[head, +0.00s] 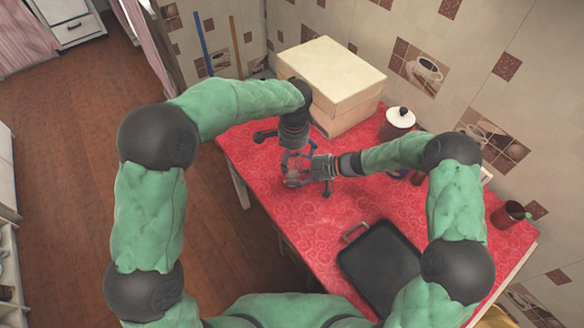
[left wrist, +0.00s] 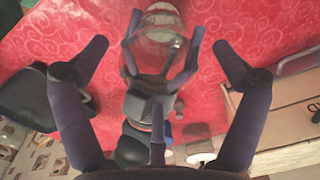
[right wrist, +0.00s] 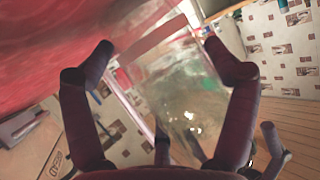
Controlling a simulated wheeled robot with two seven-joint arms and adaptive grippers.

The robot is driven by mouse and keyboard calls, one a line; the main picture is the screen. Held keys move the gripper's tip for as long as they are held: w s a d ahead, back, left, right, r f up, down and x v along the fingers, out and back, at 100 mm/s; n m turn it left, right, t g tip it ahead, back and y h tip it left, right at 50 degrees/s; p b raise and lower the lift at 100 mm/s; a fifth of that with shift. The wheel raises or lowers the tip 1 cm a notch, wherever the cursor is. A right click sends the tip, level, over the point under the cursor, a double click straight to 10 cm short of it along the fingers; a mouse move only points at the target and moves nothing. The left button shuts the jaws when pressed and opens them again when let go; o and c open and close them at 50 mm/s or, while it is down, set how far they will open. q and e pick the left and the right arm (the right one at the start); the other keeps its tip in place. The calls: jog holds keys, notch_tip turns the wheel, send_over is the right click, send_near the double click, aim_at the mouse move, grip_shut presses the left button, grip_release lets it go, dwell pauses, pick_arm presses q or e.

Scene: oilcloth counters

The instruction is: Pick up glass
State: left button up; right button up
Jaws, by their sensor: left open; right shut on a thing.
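A clear glass (head: 293,180) is above the red-covered counter (head: 262,205). It shows large in the right wrist view (right wrist: 180,85) and at the top of the left wrist view (left wrist: 158,38). My right gripper (head: 305,171) reaches in from the right and is shut on the glass, with a finger on each side. My left gripper (head: 290,158) comes down from above, right by the glass; its fingers (left wrist: 160,48) are spread wide, with the glass and the right gripper seen between them. Whether the glass touches the counter is unclear.
A large cream box (head: 335,80) stands at the back of the counter. A dark red canister with a white lid (head: 397,118) is beside it. A black pan (head: 380,268) lies at the front, and a red mug (head: 508,214) stands far right. The counter's left part is clear.

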pick_arm(q)
jog(key=shift+f, duration=0.7)
pick_arm(e)
jog(key=shift+f, duration=0.1)
pick_arm(q)
jog(key=c, duration=1.7)
notch_tip(320, 180, up, 10)
jog(key=shift+r, duration=0.1)
jog(key=shift+c, duration=0.3)
pick_arm(e)
jog(key=o, duration=1.1)
jog(key=shift+d, duration=0.1)
